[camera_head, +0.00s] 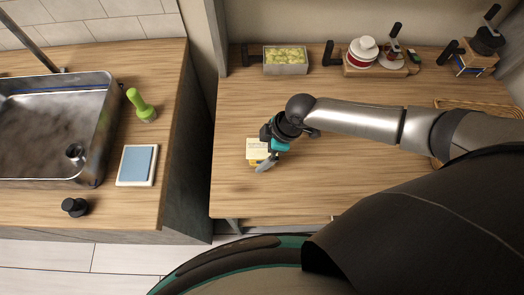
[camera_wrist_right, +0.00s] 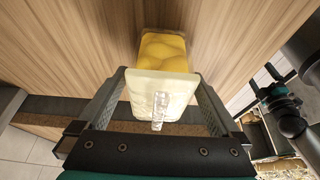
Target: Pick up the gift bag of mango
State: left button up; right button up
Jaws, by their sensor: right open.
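The gift bag of mango (camera_head: 258,150) lies on the wooden table, near its left side, partly hidden by my right gripper in the head view. In the right wrist view it has a yellow mango-patterned part (camera_wrist_right: 163,47) and a pale cream part (camera_wrist_right: 150,88) nearer the camera. My right gripper (camera_head: 262,162) is open over it. Its two fingers (camera_wrist_right: 162,98) stand on either side of the cream part, with a small gap visible at the sides. I cannot tell whether they touch it. My left gripper is in neither view.
A metal box of green items (camera_head: 286,69), a red-and-white jar (camera_head: 362,52) and black-handled objects stand along the table's back. A gap separates this table from the sink counter (camera_head: 165,85) on the left. The table's front left is clear.

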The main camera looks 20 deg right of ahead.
jog(key=c, duration=1.5)
jog(key=shift+r, duration=0.15)
